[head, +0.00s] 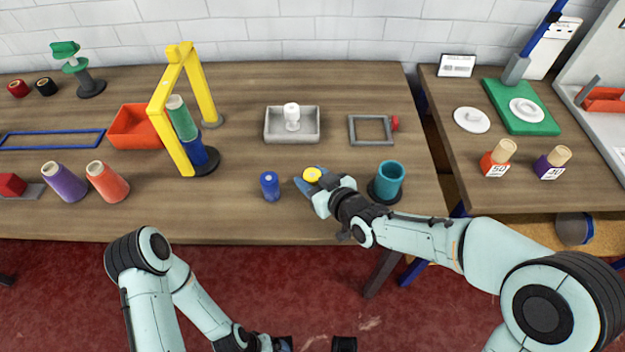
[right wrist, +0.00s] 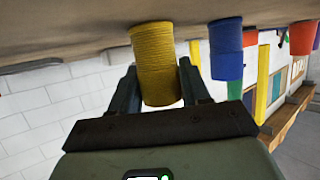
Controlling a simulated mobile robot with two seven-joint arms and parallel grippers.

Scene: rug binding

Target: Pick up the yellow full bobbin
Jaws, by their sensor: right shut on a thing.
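The yellow full bobbin (head: 312,174) stands on the wooden table, and its round top shows in the head view. My right gripper (head: 308,187) is shut on it, with one finger on each side. In the right wrist view the wound yellow bobbin (right wrist: 156,60) sits between the two fingers (right wrist: 158,92), its far end at the table surface. My left gripper (head: 285,343) is low over the red floor at the bottom edge, partly cut off, so its opening is unclear.
A blue bobbin (head: 270,186) stands just left of the yellow one, and a teal cup (head: 388,181) stands to the right. A grey tray (head: 270,136) and a square frame (head: 352,142) lie behind. A yellow arch (head: 158,112) stands further left.

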